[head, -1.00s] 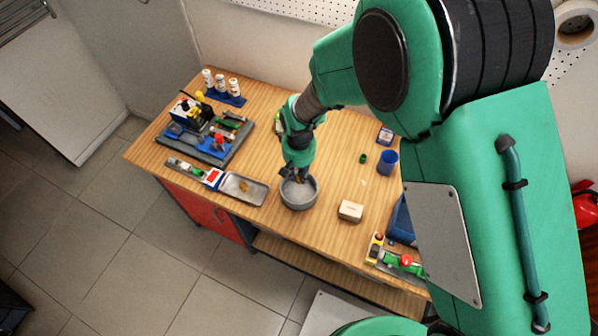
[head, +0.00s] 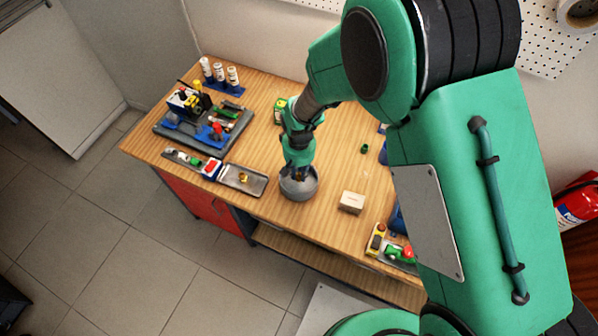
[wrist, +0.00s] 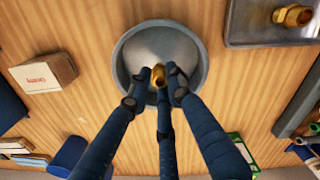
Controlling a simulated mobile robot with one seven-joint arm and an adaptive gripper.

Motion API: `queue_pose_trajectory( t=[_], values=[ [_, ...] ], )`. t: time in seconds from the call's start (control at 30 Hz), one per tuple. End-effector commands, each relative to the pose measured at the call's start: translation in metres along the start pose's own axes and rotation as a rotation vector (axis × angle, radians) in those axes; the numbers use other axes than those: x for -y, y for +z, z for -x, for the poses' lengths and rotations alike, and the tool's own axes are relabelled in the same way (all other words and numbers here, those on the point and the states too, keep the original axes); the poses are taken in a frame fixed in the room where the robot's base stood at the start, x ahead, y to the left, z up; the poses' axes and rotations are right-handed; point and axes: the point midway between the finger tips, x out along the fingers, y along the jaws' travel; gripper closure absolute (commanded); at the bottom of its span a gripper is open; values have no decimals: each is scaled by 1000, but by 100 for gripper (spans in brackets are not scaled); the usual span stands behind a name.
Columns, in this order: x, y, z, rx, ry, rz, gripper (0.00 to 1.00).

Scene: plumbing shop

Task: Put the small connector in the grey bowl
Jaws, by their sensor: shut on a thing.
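The grey bowl (head: 299,190) stands near the front edge of the wooden workbench. It also shows in the wrist view (wrist: 160,42), where no other thing is seen inside it. A small brass connector (wrist: 158,76) sits between the fingertips of my gripper (wrist: 160,76). My gripper, also seen in the head view (head: 299,174), is shut on it, with its fingertips over the bowl and inside its rim as seen from above. The wrist view does not show whether the connector touches the bowl's floor. In the head view my gripper mostly hides the connector.
A metal tray (head: 239,187) with another brass fitting (wrist: 293,15) lies left of the bowl. A small cardboard box (head: 352,202) stands to its right. A board with colored parts (head: 180,138) and several white bottles (head: 218,72) are farther back left. Bare wood surrounds the bowl.

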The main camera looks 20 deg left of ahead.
Motion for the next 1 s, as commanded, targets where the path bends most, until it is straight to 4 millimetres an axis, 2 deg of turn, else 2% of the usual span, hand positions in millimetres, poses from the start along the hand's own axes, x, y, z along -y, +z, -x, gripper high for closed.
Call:
queue_pose_trajectory(
  t=[0.13, 0.17, 0.27, 1.0],
  values=[
    [0, 0, 0, 0, 0, 0, 100],
    [0, 0, 0, 0, 0, 0, 79],
    [0, 0, 0, 0, 0, 0, 59],
    [0, 0, 4, -1, 0, 0, 59]
  ],
)
